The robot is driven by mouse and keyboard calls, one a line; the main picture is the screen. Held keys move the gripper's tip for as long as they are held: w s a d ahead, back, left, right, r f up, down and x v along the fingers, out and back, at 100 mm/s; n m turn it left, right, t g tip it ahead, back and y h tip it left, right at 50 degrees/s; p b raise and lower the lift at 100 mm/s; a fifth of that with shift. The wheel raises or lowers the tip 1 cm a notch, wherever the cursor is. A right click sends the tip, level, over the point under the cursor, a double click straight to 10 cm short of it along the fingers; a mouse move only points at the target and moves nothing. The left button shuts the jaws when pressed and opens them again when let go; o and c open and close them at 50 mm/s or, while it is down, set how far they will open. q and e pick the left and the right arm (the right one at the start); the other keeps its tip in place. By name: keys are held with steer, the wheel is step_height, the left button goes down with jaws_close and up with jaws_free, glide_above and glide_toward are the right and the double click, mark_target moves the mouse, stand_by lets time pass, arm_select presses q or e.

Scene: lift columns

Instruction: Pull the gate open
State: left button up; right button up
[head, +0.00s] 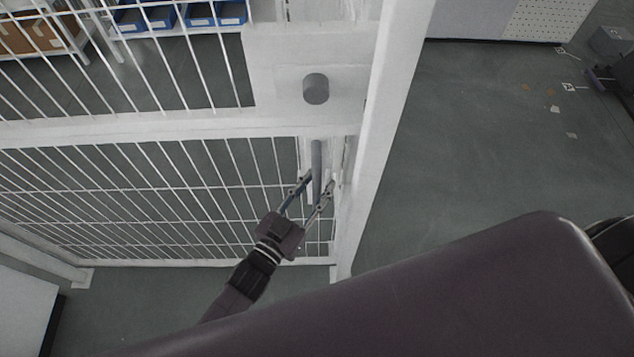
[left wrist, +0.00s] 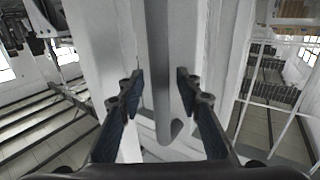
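The gate (head: 150,130) is a white frame with white wire mesh, at the left of the head view. It stands beside a white post (head: 385,110). A grey vertical bar handle (head: 316,165) is on the gate near the post. My left gripper (head: 319,181) is at this handle with its fingers open. In the left wrist view the handle (left wrist: 160,60) runs between the two fingers (left wrist: 160,78), with a visible gap on each side. What seems to be my right gripper (head: 603,80) is partly in view at the right edge of the head view; its fingers are unclear.
A grey round knob (head: 316,88) sits on the gate above the handle. Shelves with blue bins (head: 215,14) and brown boxes (head: 30,36) stand behind the mesh. The grey floor (head: 470,140) right of the post is mostly clear, with small scraps and a grey box (head: 611,40).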

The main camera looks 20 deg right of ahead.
arm_select(q)
jaws_close()
stand_by(0.5)
